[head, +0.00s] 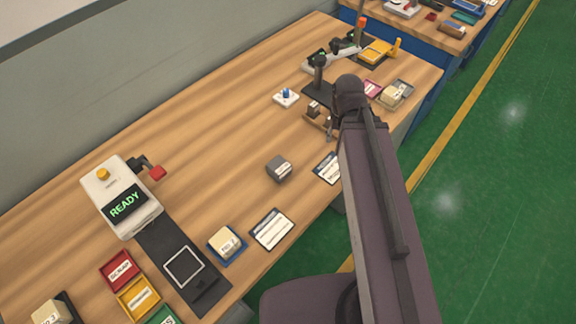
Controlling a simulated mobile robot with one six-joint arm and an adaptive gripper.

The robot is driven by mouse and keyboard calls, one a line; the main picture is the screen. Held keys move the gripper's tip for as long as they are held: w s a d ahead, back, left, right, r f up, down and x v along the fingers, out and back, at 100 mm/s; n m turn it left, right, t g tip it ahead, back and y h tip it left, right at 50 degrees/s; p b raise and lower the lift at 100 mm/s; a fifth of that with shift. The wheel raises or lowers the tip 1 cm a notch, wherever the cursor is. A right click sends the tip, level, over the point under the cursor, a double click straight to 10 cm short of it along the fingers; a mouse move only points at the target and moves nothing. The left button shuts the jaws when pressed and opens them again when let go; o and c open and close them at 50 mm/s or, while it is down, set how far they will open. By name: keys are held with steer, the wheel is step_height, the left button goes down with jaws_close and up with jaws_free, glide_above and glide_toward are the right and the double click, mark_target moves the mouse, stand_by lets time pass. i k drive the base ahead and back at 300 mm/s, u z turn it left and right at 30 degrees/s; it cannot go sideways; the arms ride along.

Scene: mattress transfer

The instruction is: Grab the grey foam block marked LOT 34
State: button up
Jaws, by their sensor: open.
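A small grey block (279,169) with a pale label on its front sits on the wooden bench (205,150), near the middle. Its label is too small to read, so I cannot tell whether it says LOT 34. My arm reaches up from the lower right of the head view. My gripper (331,128) is mostly hidden behind the arm's end; only a dark part shows beside it. It is open, up and to the right of the grey block and apart from it.
A READY machine (123,197) stands at the left with a dark strip (205,288) in front. A cream block in a blue tray (240,244) and white cards (271,230) lie near the front edge. A brown wooden holder (314,117) is beside my gripper. Bench left of the grey block is clear.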

mark_target(279, 168)
steer(key=z, duration=0.3)
steer(key=k, duration=1.15)
steer(key=u, duration=0.6)
